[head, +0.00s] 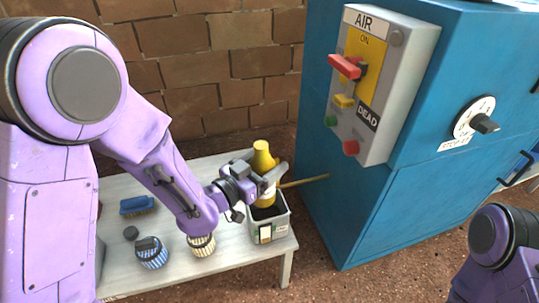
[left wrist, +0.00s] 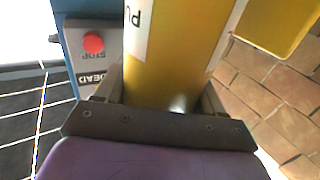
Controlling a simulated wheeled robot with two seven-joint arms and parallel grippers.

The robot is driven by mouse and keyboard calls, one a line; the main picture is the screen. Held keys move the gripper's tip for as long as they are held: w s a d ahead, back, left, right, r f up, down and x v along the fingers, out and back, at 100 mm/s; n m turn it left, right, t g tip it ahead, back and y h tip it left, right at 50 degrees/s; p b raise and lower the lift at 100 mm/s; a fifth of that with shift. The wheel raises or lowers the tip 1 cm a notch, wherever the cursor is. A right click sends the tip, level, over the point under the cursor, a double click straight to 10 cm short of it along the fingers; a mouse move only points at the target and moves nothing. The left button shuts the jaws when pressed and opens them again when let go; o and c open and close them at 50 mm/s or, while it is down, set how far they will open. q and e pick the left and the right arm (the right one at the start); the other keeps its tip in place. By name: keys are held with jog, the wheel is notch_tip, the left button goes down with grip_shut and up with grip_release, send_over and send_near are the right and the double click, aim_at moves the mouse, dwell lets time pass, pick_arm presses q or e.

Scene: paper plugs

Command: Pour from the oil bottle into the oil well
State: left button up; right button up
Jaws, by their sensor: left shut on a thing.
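The yellow oil bottle (head: 262,158) stands about upright at the grey caddy (head: 280,227) on the bench. Its lower part is down at the caddy's opening; I cannot tell whether its base rests inside. My left gripper (head: 259,181) is shut on the bottle's body. In the left wrist view the bottle (left wrist: 170,70) fills the space between the fingers, with a white label on it. I cannot make out an oil well in either view. My right gripper is out of view; only part of that arm shows at the lower right.
The blue machine (head: 400,215) stands right of the bench, with the AIR switch box (head: 375,140) on it. A wooden handle (head: 305,181) sticks out near the caddy. A blue brush (head: 138,205) and two striped paper plugs (head: 152,256) (head: 202,246) are on the bench (head: 230,258).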

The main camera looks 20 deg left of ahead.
pick_arm(q)
notch_tip(320, 180, down, 4)
jog(key=shift+r+b, duration=0.25)
jog(key=shift+b, duration=0.8)
jog(key=r+p, duration=0.1)
jog(key=p, duration=0.1)
jog(key=shift+r+p, duration=0.25)
jog(key=shift+p, duration=0.15)
jog(key=p, duration=0.1)
jog(key=s+g+p, duration=0.1)
jog(key=p, duration=0.1)
jog(key=shift+a+g+y+p, duration=0.25)
jog(key=shift+g+y+p, duration=0.05)
jog(key=shift+y, duration=0.1)
jog(key=shift+f+b, duration=0.4)
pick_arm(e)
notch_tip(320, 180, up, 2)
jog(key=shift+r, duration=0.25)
pick_arm(q)
jog(key=shift+r, duration=0.1)
jog(key=shift+s+a+g, duration=0.1)
jog(key=shift+s+g, duration=0.1)
jog(key=shift+g, duration=0.1)
